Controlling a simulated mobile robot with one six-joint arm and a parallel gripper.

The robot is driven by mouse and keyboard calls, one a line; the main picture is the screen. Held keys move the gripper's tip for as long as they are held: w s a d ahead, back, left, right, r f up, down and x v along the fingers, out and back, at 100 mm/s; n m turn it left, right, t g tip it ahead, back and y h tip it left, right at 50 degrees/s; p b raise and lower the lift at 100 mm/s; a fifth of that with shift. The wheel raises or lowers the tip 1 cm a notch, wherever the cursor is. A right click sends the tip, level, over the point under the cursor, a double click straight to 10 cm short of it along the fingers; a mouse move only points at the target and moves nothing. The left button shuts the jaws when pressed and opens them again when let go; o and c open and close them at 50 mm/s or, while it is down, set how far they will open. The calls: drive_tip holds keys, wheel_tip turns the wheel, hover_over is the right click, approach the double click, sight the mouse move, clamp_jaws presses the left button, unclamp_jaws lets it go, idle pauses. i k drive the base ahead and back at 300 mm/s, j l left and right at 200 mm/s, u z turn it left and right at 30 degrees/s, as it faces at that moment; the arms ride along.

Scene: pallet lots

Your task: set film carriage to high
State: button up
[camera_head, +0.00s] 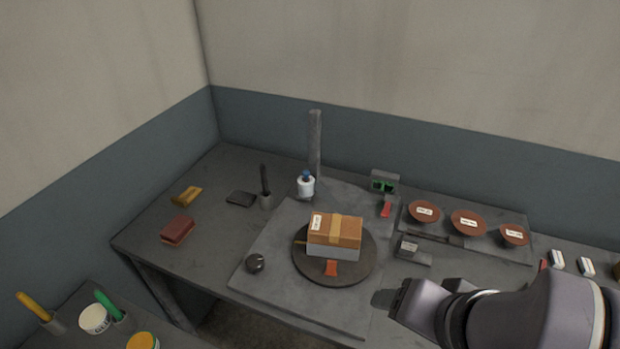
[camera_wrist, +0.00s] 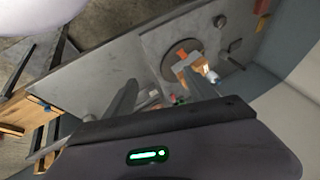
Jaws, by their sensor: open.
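The film carriage (camera_head: 306,187), a white roll with a blue top, sits low beside the grey upright post (camera_head: 315,145) behind the turntable. A small white shape that may be it shows in the wrist view (camera_wrist: 211,74). A brown-and-grey box (camera_head: 335,232) with a tan strap and a white label rests on the round dark turntable (camera_head: 362,262). My gripper (camera_head: 385,299) is at the front right of the turntable, apart from the carriage. In the wrist view my two fingers (camera_wrist: 155,90) are spread with nothing between them.
Three labelled brown discs (camera_head: 468,222) stand on a rack at the right. A green-lit box (camera_head: 384,182) and a small grey block (camera_head: 411,250) are near the turntable. A dark knob (camera_head: 255,263) is at its left. A red block (camera_head: 178,230) lies at the far left.

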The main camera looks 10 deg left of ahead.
sight(306, 191)
drive_tip(key=i+u, duration=0.15)
drive_tip(key=u, duration=0.2)
drive_tip(key=i+l+u, duration=0.1)
drive_tip(key=u, duration=0.25)
drive_tip(key=i, duration=0.1)
